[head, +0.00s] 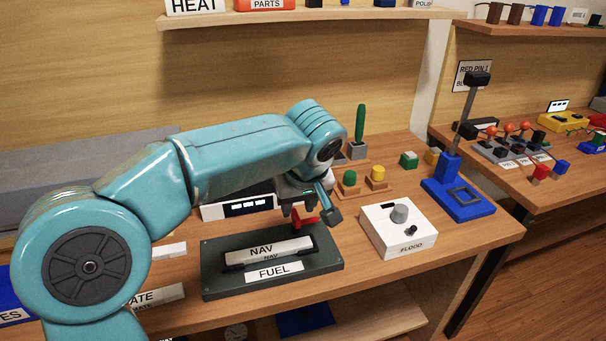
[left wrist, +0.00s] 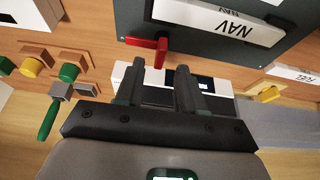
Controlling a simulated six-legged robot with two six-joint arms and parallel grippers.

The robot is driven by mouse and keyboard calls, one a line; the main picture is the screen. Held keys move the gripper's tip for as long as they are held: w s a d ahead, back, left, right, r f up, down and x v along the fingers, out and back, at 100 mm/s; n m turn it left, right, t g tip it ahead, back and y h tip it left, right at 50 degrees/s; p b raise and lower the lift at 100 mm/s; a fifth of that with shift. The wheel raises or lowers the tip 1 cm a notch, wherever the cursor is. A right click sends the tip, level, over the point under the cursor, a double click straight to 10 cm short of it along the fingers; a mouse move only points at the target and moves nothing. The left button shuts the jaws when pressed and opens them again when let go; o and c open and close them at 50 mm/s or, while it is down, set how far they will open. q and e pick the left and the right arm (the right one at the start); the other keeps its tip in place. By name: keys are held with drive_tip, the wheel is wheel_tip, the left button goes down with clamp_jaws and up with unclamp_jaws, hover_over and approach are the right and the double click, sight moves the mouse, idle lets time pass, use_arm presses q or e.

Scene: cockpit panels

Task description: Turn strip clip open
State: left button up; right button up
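The red strip clip (head: 303,221) is at the back right edge of a dark grey panel (head: 222,287). The panel holds a white NAV strip (head: 262,251) above a FUEL label (head: 274,271). My left gripper (head: 310,212) is over the clip in the head view, with its fingers partly covering that area. My right gripper is not in view.
A white FLOOD box (head: 390,238) with a grey knob stands to the right of the panel. Behind it are green and yellow pegs (head: 377,173) and a blue stand with a lever (head: 457,190). A white display box (head: 240,208) is behind the panel.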

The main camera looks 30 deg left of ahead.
use_arm(q)
drive_tip(key=p+v, duration=0.3)
drive_tip(key=v, duration=0.9)
drive_tip(key=shift+r, duration=0.35)
drive_tip(key=shift+s+d, duration=0.1)
drive_tip(key=shift+s, duration=0.15)
